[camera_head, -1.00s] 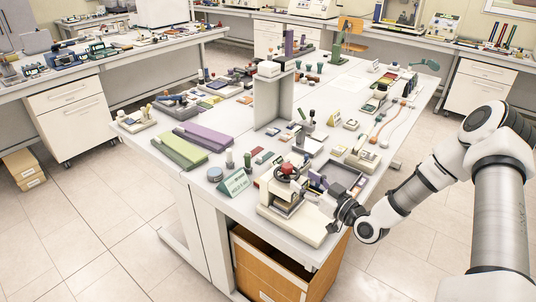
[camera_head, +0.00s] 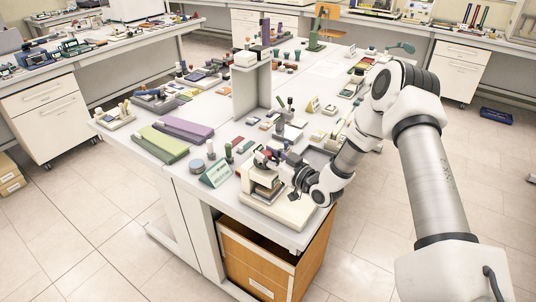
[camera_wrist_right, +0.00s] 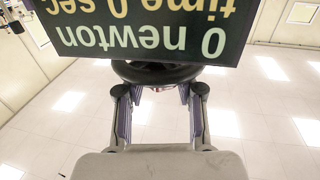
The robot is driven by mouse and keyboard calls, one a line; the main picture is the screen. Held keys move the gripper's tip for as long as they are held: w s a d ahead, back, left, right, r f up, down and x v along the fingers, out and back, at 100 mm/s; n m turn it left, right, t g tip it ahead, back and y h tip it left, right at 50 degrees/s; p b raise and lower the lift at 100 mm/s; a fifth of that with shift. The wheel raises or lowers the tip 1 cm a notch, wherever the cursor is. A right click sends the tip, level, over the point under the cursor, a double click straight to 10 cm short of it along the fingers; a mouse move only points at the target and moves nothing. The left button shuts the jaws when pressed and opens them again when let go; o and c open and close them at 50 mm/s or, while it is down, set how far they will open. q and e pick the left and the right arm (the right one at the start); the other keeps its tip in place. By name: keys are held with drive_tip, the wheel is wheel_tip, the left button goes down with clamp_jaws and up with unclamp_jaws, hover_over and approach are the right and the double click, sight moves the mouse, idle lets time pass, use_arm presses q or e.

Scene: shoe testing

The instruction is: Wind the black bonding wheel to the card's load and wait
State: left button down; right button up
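A cream press (camera_head: 287,214) stands at the near corner of the table, with a green tent card (camera_head: 216,172) to its left. The card's writing is too small to read. In the right wrist view, the black wheel (camera_wrist_right: 155,72) lies across the ends of my right gripper's fingers (camera_wrist_right: 159,90). The fingers are apart, one at each side of the wheel; whether they touch its rim I cannot tell. A dark display (camera_wrist_right: 150,30), upside down, reads "0 newton" and "time 0 sec". In the head view my right gripper (camera_head: 284,168) reaches the press from the right. My left gripper is out of view.
A grey tray (camera_head: 318,158) lies behind the press. Green (camera_head: 160,145) and purple (camera_head: 187,129) strips lie to the left, and an upright grey panel (camera_head: 252,85) stands mid-table. A wooden drawer unit (camera_head: 250,258) is below.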

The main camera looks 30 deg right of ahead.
clamp_jaws()
